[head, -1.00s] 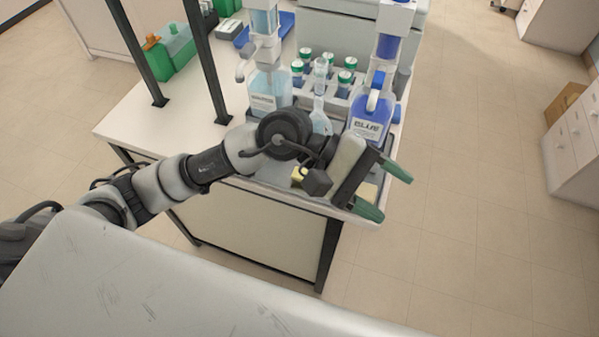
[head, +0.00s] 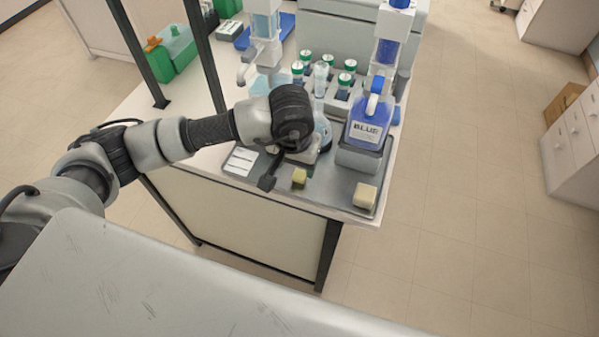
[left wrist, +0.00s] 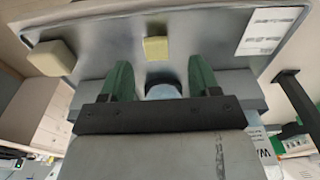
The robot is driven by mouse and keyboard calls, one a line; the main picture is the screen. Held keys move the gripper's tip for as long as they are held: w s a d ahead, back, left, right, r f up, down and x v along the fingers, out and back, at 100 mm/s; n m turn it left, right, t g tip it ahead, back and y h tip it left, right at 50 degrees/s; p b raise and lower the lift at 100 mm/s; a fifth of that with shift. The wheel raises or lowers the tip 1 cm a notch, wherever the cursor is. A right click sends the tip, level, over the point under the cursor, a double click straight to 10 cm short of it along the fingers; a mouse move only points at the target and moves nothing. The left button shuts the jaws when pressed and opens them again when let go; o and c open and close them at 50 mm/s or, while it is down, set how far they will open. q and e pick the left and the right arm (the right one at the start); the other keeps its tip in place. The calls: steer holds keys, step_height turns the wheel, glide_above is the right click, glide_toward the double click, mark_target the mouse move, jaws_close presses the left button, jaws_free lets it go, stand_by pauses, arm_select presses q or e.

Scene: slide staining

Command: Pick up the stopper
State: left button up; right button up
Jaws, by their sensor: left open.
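A small yellow block, likely the stopper (head: 299,178), lies on the grey tray (head: 335,190) near the front edge of the bench. It also shows in the left wrist view (left wrist: 156,48), just beyond the gap between my fingertips. My left gripper (left wrist: 160,72) is open, its two green fingers apart, and nothing is gripped. A round bluish glass part (left wrist: 163,91) shows between the fingers, near their base. My right gripper is in neither view.
A larger beige block (head: 365,195) lies at the tray's right corner. A glass flask (head: 322,132), a blue bottle (head: 368,122) and several green-capped bottles (head: 343,85) stand close behind. A white label card (head: 241,161) lies at the left.

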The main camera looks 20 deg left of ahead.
mark_target(300, 174)
arm_select(q)
steer(key=shift+d+f, duration=0.1)
steer(key=shift+f, duration=0.25)
steer(key=f, duration=0.1)
steer(key=f+p, duration=0.2)
steer(key=shift+w+d+f, duration=0.2)
steer(key=shift+w+f, duration=0.1)
steer(key=shift+w, duration=0.05)
steer(key=shift+f, duration=0.5)
steer(key=c, duration=1)
steer(key=shift+w+r, duration=0.1)
steer(key=shift+r, duration=0.1)
